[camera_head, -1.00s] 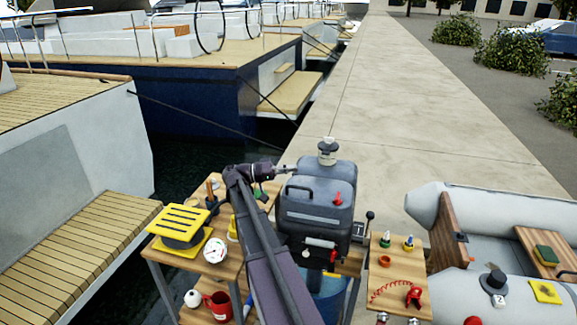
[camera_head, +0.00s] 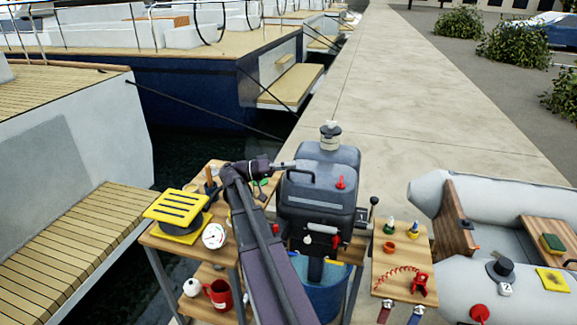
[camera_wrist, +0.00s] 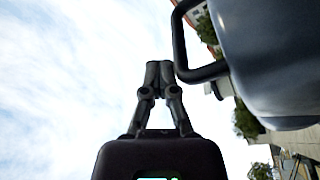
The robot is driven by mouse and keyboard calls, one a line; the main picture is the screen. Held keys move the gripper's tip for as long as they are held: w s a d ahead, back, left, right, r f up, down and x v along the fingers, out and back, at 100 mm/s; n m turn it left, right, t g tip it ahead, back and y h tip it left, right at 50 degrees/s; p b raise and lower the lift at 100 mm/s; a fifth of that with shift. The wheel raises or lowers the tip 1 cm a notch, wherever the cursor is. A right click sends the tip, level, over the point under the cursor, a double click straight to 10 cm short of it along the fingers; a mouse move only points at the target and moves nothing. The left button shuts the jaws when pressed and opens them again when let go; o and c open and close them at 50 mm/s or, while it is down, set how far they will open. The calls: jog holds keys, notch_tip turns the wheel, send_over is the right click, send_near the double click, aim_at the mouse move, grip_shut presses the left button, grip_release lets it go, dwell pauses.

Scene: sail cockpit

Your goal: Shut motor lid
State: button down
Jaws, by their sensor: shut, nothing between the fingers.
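The outboard motor stands upright in the middle of the head view, with its dark grey lid (camera_head: 318,197) on top. A dark handle (camera_head: 300,173) is on the lid's upper left part. How far the lid stands open is not clear. My gripper (camera_head: 290,165) is at the lid's upper left, close to the handle. In the wrist view, my gripper (camera_wrist: 158,68) has its fingers together and empty. The lid (camera_wrist: 280,55) fills the upper right there, and its handle (camera_wrist: 180,45) is just right of the fingertips. Contact cannot be told.
A white-topped cap (camera_head: 330,135) rises behind the lid. The left wooden table holds a yellow slatted item (camera_head: 180,212), a gauge (camera_head: 214,236) and a red mug (camera_head: 218,297). A right side table (camera_head: 403,262) holds small items. A blue bucket (camera_head: 325,298) stands below the motor.

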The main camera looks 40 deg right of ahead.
jog(key=shift+s+f, duration=0.25)
jog(key=shift+f, duration=0.1)
jog(key=shift+s, duration=0.1)
dwell(0.3)
jog(key=shift+a, duration=0.1)
